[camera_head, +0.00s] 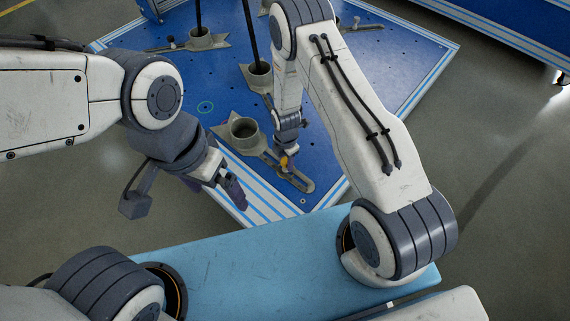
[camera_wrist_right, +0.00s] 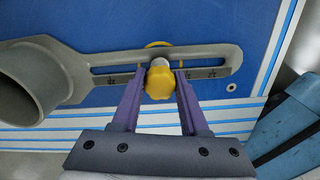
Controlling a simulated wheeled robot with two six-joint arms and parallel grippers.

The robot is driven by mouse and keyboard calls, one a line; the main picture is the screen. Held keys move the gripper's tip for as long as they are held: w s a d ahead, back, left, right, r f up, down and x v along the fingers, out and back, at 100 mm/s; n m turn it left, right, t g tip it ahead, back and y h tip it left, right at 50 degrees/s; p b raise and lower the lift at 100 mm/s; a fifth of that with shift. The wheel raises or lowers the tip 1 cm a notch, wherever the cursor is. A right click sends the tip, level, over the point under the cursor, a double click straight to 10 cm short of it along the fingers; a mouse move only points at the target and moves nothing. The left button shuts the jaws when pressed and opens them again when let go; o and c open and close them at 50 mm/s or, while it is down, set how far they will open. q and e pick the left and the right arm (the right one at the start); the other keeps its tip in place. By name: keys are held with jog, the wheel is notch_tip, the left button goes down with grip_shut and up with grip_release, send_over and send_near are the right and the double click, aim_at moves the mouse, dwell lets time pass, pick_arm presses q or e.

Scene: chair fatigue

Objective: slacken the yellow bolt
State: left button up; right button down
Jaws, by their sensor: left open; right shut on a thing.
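The yellow bolt (camera_wrist_right: 159,83) has a lobed yellow head and sits at the slot of a grey slotted bracket (camera_wrist_right: 110,65) on the blue platform. In the head view the bolt (camera_head: 284,162) is small and partly hidden by my right gripper (camera_head: 287,150). In the right wrist view my right gripper (camera_wrist_right: 160,88) has its purple fingers on either side of the bolt head, shut on it. My left gripper (camera_head: 233,190) is open and empty, left of the bracket and apart from it.
A grey cup (camera_head: 243,131) joins the bracket's left end. Other cups with dark upright posts (camera_head: 252,40) stand farther back on the blue platform (camera_head: 190,75). Bare grey floor (camera_head: 60,200) lies left of the platform.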

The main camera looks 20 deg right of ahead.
jog(key=shift+r+n+p, duration=0.15)
jog(key=shift+n+p, duration=0.35)
jog(key=shift+n, duration=1.5)
jog(key=shift+c, duration=2.2)
grip_release()
jog(key=shift+m+p, duration=0.6)
jog(key=shift+m, duration=1.5)
